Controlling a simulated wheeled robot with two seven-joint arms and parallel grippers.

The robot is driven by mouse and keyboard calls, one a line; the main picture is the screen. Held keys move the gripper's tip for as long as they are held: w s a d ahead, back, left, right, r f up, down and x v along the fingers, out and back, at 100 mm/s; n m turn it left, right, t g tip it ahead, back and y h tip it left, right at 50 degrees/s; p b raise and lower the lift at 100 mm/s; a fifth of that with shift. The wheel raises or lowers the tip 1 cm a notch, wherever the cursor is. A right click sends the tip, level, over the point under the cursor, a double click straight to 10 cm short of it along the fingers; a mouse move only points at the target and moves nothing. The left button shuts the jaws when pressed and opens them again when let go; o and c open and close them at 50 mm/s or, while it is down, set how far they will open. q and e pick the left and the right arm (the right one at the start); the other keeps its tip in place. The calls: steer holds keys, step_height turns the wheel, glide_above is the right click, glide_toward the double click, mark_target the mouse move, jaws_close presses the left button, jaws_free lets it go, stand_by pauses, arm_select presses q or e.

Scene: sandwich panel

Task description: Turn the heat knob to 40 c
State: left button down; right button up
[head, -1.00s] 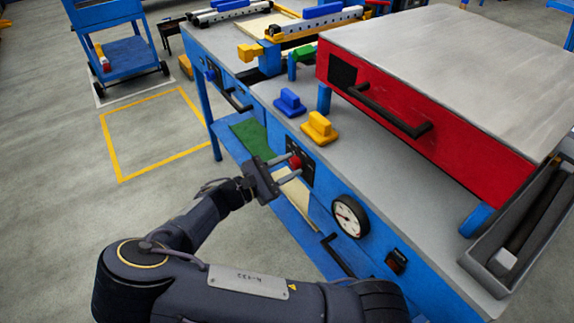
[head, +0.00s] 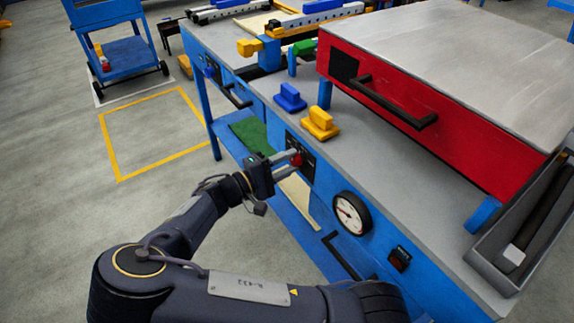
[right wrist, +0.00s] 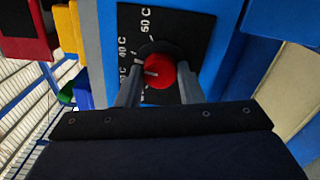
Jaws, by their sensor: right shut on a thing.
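The red heat knob (head: 297,160) sits on a black dial plate on the blue front of the bench. My right gripper (head: 287,158) reaches it from the left, with its fingers on either side of the knob. In the right wrist view the fingers (right wrist: 160,82) are shut on the red knob (right wrist: 160,75). The white pointer line on the knob points left in that view. My left gripper is not in view.
A round gauge (head: 351,214) and a small dark switch (head: 400,258) sit farther along the bench front. A red drawer unit (head: 410,110), a yellow block (head: 320,124) and a blue block (head: 290,97) are on the bench top.

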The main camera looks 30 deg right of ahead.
steer(key=shift+f+m+b, duration=0.1)
steer(key=shift+m+b, duration=0.25)
steer(key=shift+m, duration=0.75)
steer(key=o, duration=1)
steer(key=shift+c, duration=0.2)
steer(key=shift+a, duration=0.1)
steer(key=a, duration=0.7)
steer(key=shift+s+a, duration=0.35)
